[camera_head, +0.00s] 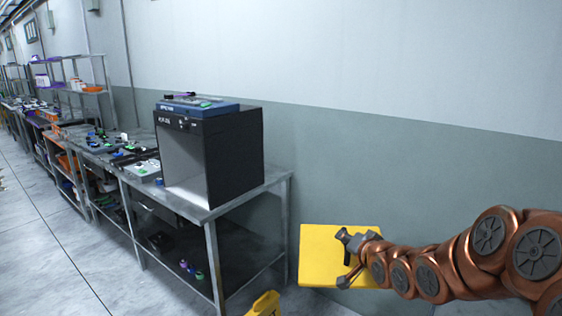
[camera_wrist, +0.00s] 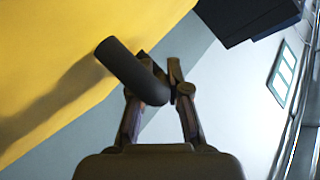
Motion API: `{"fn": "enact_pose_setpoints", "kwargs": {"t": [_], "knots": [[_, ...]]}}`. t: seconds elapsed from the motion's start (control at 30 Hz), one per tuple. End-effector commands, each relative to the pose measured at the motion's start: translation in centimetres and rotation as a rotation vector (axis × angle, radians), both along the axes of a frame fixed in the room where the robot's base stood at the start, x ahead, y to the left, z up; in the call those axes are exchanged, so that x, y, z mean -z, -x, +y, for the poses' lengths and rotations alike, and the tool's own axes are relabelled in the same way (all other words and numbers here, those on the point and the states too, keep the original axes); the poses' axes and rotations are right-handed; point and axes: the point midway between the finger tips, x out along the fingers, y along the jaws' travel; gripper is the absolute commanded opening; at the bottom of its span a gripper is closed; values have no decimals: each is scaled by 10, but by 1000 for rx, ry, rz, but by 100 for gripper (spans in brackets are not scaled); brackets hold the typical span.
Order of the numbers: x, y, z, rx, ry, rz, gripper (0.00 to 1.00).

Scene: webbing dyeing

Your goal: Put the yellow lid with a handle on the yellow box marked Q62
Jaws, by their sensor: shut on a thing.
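The yellow lid (camera_head: 322,262) is a flat square plate, held up in the air to the right of the metal table in the head view. My gripper (camera_head: 350,262) is shut on its dark handle. In the wrist view the yellow lid (camera_wrist: 50,60) fills the upper left, and its dark cylindrical handle (camera_wrist: 128,68) sits between the fingertips of my gripper (camera_wrist: 170,92). A small part of a yellow object (camera_head: 264,304) shows at the bottom edge of the head view. I cannot tell whether it is the box, and no Q62 mark is readable.
A metal table (camera_head: 225,208) with a lower shelf carries a large black open-fronted cabinet (camera_head: 235,155) with a blue device (camera_head: 195,106) on top. More benches with small parts run away to the left. A grey wall (camera_head: 400,160) stands behind the lid. Floor at left is clear.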

Motion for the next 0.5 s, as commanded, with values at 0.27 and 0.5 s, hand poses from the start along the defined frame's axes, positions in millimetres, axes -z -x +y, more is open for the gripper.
{"fn": "enact_pose_setpoints", "kwargs": {"t": [0.27,0.5], "knots": [[60,-16,10,114,5,2,0],[101,-20,-2,228,3,0,0]]}}
